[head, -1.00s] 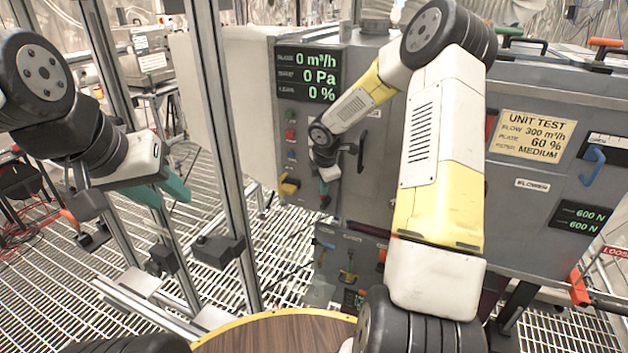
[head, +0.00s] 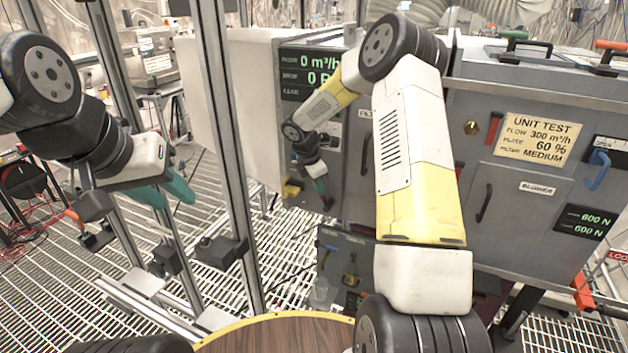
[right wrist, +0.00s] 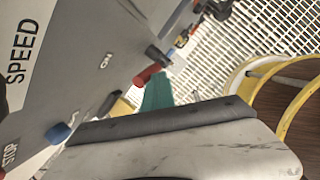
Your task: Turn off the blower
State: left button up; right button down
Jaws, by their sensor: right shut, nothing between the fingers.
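The grey blower cabinet (head: 480,120) stands at the right in the head view, with a "BLOWER" label (head: 537,188) on its front. A dark display (head: 302,62) on its left part reads 0 m³/h, with its lower lines partly covered by my arm. My right gripper (head: 321,190) is beside the cabinet's left control strip, shut and empty. In the right wrist view its teal fingers (right wrist: 157,92) are by a red knob (right wrist: 147,75). A blue knob (right wrist: 58,133) and the words SPEED, ON and STOP also show. My left gripper (head: 168,194) is open and empty, far left.
Upright metal posts (head: 228,150) stand between my two grippers. A yellow part (head: 292,188) sits low on the cabinet's left side. A lower grey box (head: 345,265) is below it. A round wooden top (head: 275,335) is in front. Grating floor shows at left.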

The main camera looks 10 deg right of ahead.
jog(key=w+a+f+n+g+h, duration=0.1)
jog(key=w+a+f+g+h, duration=0.2)
jog(key=a+f+h, duration=0.1)
jog(key=shift+w+a+h, duration=0.25)
jog(key=shift+a+h, duration=0.25)
jog(key=shift+f, duration=0.15)
dwell(0.5)
jog(key=shift+s+d, duration=0.1)
jog(key=shift+s+d, duration=0.35)
jog(key=shift+d, duration=0.2)
jog(key=v, duration=0.7)
jog(key=shift+a+r, duration=0.25)
jog(key=shift+r, duration=0.05)
